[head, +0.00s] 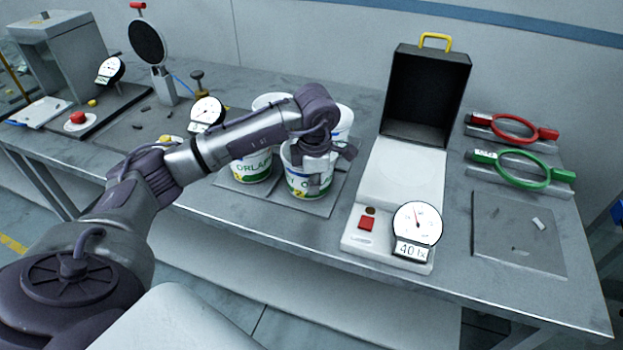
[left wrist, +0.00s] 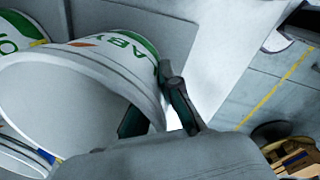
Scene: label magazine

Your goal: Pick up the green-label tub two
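Several white tubs stand close together on a grey mat (head: 325,207) in the middle of the bench. The front left tub (head: 250,170) and the front right tub (head: 308,187) have green lettering; their text is partly covered. My left gripper (head: 320,172) is at the front right tub, from above. In the left wrist view the fingers (left wrist: 158,118) straddle the rim of a green-lettered tub (left wrist: 85,75), one inside and one outside, with a gap between them. The gripper looks open. The back tubs are mostly hidden behind my arm. My right gripper is not in view.
A white light box with an open black lid (head: 428,95) and a dial (head: 417,222) stands just right of the tubs. Red (head: 512,128) and green (head: 523,169) ring tools lie further right. A dial gauge (head: 208,113) stands behind my arm.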

